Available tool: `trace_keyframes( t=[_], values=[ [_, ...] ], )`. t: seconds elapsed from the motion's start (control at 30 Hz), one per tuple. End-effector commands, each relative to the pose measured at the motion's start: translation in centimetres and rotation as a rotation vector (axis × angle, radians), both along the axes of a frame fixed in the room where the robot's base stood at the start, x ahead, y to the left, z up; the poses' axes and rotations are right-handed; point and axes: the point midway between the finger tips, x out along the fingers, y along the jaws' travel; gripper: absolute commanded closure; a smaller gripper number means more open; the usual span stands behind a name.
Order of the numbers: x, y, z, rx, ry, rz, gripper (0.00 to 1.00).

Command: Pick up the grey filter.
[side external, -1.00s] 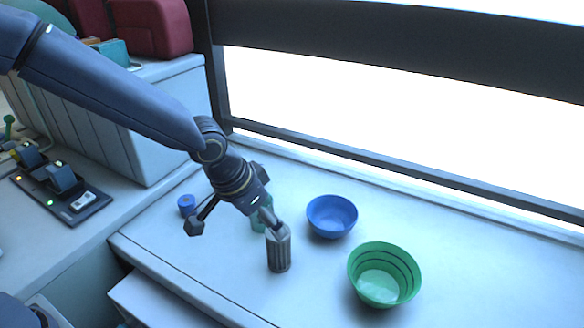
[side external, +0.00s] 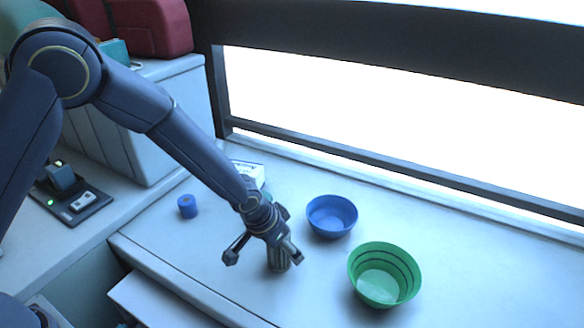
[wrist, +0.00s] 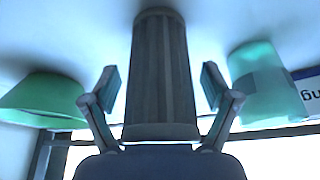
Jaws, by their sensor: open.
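The grey filter (side external: 279,262) is a ribbed upright cylinder on the white counter, partly covered by my gripper (side external: 264,257) in the side external view. In the wrist view the filter (wrist: 160,70) stands in the middle, between the two fingers of my gripper (wrist: 160,88). The fingers are spread, one to each side, with a visible gap on both sides of the filter. The gripper is open and holds nothing.
A blue bowl (side external: 332,217) and a green bowl (side external: 384,276) stand right of the filter. A blue roll (side external: 187,206) is at the left. A white box (side external: 248,172) lies behind my arm. A green cup (wrist: 265,85) shows in the wrist view.

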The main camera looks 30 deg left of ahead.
Motion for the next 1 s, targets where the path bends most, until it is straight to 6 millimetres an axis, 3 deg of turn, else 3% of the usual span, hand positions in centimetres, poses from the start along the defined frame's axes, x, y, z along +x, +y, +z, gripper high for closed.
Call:
trace_keyframes(
  t=[0.1, 0.63, 1.0],
  values=[
    [-0.01, 0.00, 0.04, 0.000, 0.000, 0.000, 0.15],
    [-0.05, 0.02, 0.04, 0.000, 0.001, 0.000, 0.70],
    [0.01, 0.00, 0.72, 0.000, -0.001, 0.000, 0.72]
  ],
)
